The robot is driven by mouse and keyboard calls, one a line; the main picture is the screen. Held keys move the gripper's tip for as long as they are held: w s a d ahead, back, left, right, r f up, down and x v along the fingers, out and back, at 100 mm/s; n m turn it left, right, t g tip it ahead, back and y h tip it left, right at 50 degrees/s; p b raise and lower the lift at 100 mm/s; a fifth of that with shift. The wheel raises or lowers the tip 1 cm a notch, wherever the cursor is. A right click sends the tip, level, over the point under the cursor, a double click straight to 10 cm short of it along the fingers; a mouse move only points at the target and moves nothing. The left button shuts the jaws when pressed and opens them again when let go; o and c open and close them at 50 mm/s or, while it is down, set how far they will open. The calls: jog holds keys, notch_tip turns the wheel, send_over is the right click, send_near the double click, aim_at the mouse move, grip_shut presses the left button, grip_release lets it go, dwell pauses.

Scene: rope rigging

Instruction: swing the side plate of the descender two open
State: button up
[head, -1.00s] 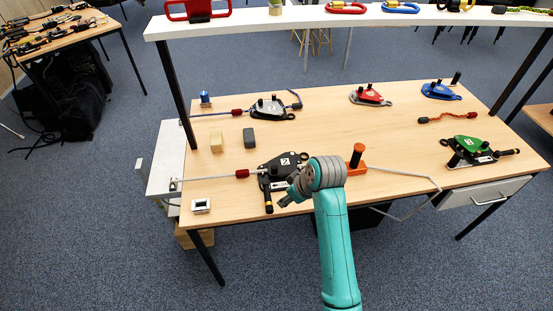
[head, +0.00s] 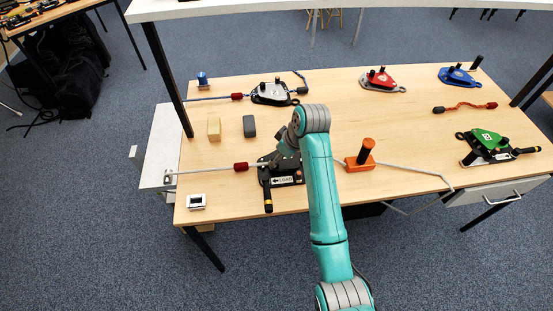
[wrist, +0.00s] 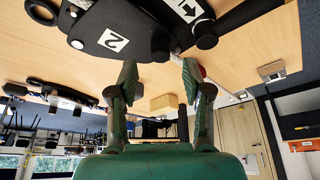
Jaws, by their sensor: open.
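Descender two (head: 266,174) is black and lies near the front left of the table, partly hidden by my arm in the head view. A white arrow label faces front, and a black handle with a yellow band sticks out toward the front edge. In the wrist view its black side plate (wrist: 140,30) carries a white label with a 2, at the top of the picture. My gripper (wrist: 160,76) is open and empty, its two fingers pointing toward the plate's edge. Whether they touch it, and how far the plate is swung, I cannot tell.
A grey rope with a red sleeve (head: 241,167) runs left from the descender. An orange block with a post (head: 361,158) stands just right. Grey (head: 272,94), red (head: 379,79), blue (head: 458,77) and green (head: 489,139) devices lie elsewhere.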

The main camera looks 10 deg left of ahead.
jog(key=shift+x, duration=1.95)
jog(key=shift+c, duration=0.2)
grip_shut()
